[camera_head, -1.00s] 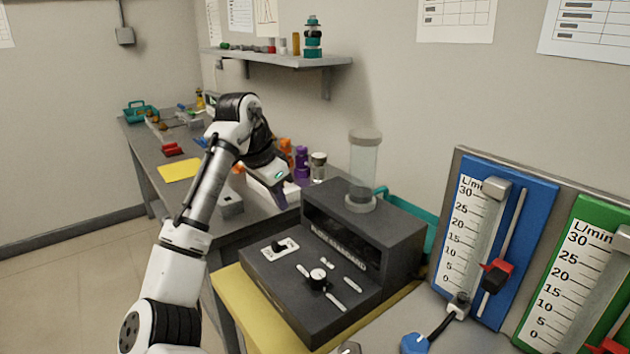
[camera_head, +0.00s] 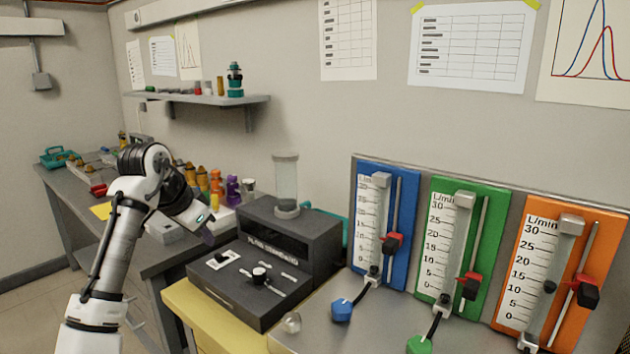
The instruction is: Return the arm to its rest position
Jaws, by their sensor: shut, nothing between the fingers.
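My arm rises from the lower left of the head view and bends at a black-and-white joint. Its end, my gripper (camera_head: 207,236), points down and to the right, in the air beside the dark grey machine (camera_head: 268,290). The fingers are small and dark in this view. They are shut, and no object shows between them. The machine has a clear cylinder (camera_head: 286,182) on top and a front panel with a switch, a knob and slots. My gripper appears just left of its panel and hides a little of the bench behind.
Blue (camera_head: 408,205), green (camera_head: 440,290) and orange (camera_head: 598,245) flowmeter panels stand at the right. The machine rests on a yellow surface (camera_head: 200,312). A grey bench (camera_head: 60,182) with bottles and small parts runs along the back left. A wall shelf (camera_head: 190,98) hangs above it.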

